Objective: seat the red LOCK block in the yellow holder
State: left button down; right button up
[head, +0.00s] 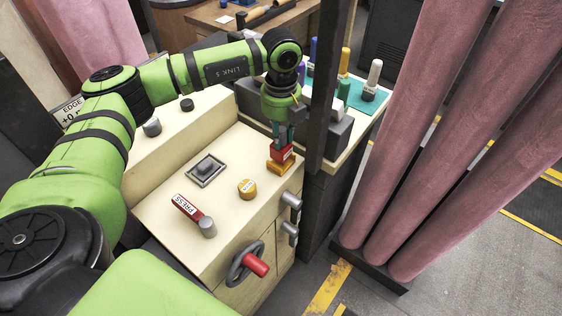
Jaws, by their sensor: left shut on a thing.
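The red LOCK block (282,153) is in the fingers of my left gripper (283,138), which points down near the right edge of the cream console top. The gripper is shut on the block's upper part. The yellow holder (280,167) is directly below the block on the console. The block's lower edge meets or overlaps the holder in this view. I cannot tell whether it is inside the holder or just above it. My right gripper is not in view.
The console top (225,215) carries a red PRESS lever (187,207), a yellow round button (247,189) and a square dark button (206,167). A dark post (330,90) stands close right of my gripper. Tall pink felt rolls (425,130) stand farther right.

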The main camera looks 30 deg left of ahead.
pick_arm(q)
jog(key=shift+f+b, duration=0.9)
jog(key=shift+f, duration=0.35)
dwell(0.8)
jog(key=c, duration=0.9)
grip_release()
jog(key=shift+r, duration=0.15)
notch_tip(320, 180, up, 12)
jog(key=shift+f, duration=0.15)
